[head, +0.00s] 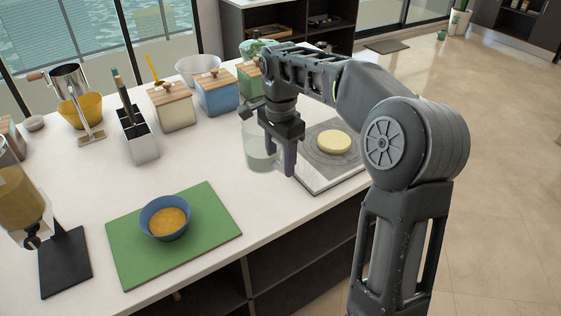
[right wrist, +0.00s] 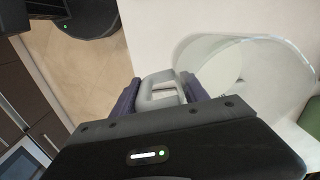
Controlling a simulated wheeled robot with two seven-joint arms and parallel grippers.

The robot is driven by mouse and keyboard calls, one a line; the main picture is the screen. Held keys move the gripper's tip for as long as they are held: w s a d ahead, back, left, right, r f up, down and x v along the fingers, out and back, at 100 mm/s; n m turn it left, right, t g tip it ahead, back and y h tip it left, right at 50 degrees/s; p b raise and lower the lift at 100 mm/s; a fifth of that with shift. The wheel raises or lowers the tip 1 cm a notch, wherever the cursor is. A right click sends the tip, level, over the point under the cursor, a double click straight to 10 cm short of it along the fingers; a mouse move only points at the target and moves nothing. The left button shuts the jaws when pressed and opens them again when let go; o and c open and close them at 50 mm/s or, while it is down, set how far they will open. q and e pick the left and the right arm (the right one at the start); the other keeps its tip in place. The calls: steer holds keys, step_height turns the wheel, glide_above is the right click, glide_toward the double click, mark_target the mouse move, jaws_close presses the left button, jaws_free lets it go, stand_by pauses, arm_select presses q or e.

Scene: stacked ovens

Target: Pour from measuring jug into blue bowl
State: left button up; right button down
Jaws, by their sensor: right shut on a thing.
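A clear measuring jug (head: 260,148) stands upright on the white counter in the head view, with pale content low inside it. My right gripper (head: 283,165) is at the jug's right side, shut on its handle. In the right wrist view, the grey handle (right wrist: 160,92) sits between the two fingers (right wrist: 158,98), and the clear jug body (right wrist: 235,75) is to the right. The blue bowl (head: 150,219) holds an orange-yellow content and rests on a green board (head: 215,225), to the left of the jug and apart from it. My left gripper is not in view.
A hob (head: 318,176) with a round pale yellow item (head: 334,142) lies right of the jug. Canisters (head: 216,97), a utensil block (head: 140,145) and a yellow bowl (head: 88,108) stand behind. A dispenser (head: 22,205) is at the left. Bare counter separates the jug and board.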

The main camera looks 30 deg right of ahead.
stand_by(0.4)
steer(key=w+a+n, duration=0.2)
steer(key=a+n, duration=0.6)
steer(key=w+a+f+n, duration=0.1)
steer(key=w+a+n, duration=0.2)
steer(key=a+n, duration=0.5)
steer(key=shift+a+f+n, duration=0.2)
steer(key=shift+a+n, duration=0.05)
steer(key=shift+n, duration=0.35)
